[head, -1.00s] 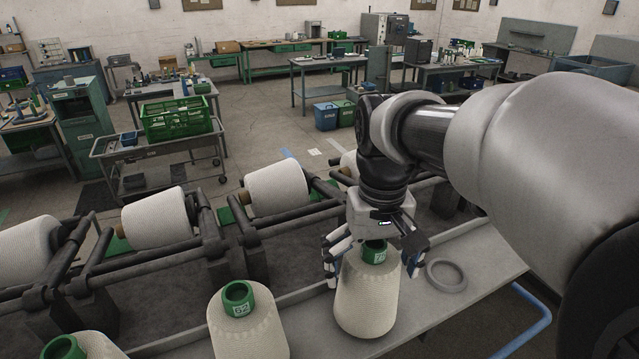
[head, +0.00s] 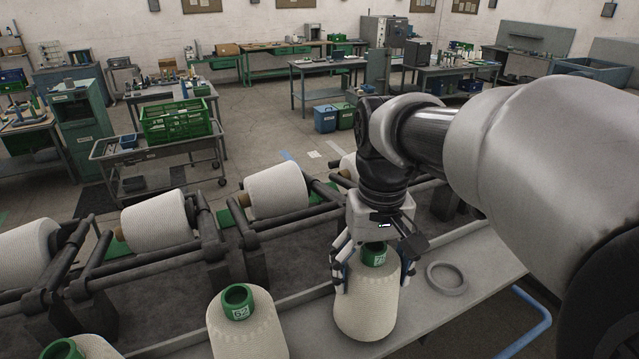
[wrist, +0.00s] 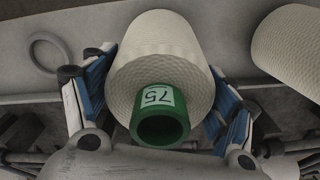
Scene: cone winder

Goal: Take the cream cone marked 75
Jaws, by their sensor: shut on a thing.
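The cream cone marked 75 (head: 366,300) stands upright on the grey shelf, with a green tube top bearing a white label. In the wrist view the cone (wrist: 160,50) sits between the fingers, and its label (wrist: 157,96) reads 75. My gripper (head: 368,268) comes from above and is shut on this cone, with blue-padded fingers on both sides of it. The fingers also show in the wrist view (wrist: 158,105). The cone's base appears to rest on the shelf.
Another cream cone (head: 248,325) with a green top marked 52 stands to the left, and a further one (head: 85,347) is cut off at the lower left. A grey ring (head: 446,278) lies on the shelf (head: 440,315) to the right. Winder rollers with cones (head: 157,220) run behind.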

